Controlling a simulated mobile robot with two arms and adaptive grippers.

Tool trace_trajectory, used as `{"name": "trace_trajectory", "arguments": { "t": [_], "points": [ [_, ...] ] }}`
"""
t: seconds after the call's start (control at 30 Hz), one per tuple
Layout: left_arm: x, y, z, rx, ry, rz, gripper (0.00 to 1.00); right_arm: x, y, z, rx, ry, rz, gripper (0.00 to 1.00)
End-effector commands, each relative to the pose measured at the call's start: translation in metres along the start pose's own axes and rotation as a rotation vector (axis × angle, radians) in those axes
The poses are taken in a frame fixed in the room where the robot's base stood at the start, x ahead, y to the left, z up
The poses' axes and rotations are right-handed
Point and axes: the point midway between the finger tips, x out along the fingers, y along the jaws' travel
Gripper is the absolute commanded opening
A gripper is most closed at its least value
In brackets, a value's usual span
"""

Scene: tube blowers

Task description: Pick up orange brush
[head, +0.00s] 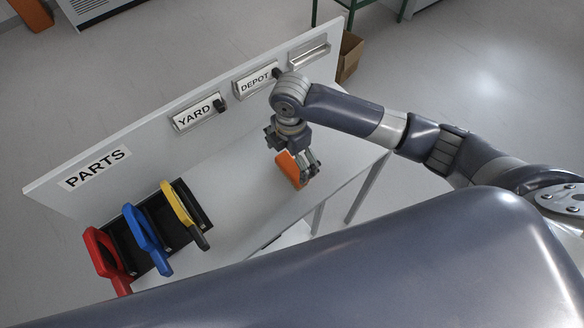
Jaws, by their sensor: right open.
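An orange block-like thing, which I take for the orange brush (287,167), lies on the white table (240,208) near its right end. My right gripper (309,171) is open and points down at the orange brush. The fingers are right over or beside its right end and hide part of it. I cannot tell whether they touch it. My left gripper is not in the head view.
Red (101,252), blue (141,234) and yellow (178,205) handled tools stand in a black rack at the table's left. A white back panel (140,180) with PARTS, YARD and DEPOT signs rises behind. The table between rack and brush is clear.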

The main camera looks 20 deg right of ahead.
Motion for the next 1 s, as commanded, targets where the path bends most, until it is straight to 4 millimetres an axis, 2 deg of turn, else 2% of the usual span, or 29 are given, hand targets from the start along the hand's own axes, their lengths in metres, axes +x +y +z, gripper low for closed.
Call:
{"name": "trace_trajectory", "arguments": {
  "t": [0.17,0.37,0.5,0.8,0.83,0.97,1.0],
  "points": [
    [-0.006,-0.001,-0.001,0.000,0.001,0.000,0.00,0.010,0.000,0.001,0.001,0.000,-0.001,1.00],
    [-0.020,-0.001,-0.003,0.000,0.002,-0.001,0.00,0.034,0.002,0.005,0.002,0.001,-0.002,1.00],
    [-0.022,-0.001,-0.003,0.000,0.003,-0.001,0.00,0.052,0.002,0.005,0.001,-0.001,-0.001,1.00],
    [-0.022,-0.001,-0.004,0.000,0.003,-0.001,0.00,0.058,0.003,0.005,0.000,0.000,0.002,1.00],
    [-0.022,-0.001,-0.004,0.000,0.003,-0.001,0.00,0.058,0.003,0.005,0.000,0.000,0.002,0.95],
    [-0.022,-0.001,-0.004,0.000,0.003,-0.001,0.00,0.058,0.003,0.005,0.000,-0.001,0.002,0.66],
    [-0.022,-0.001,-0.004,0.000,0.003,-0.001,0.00,0.058,0.003,0.005,0.000,-0.001,0.002,0.66]
  ]
}}
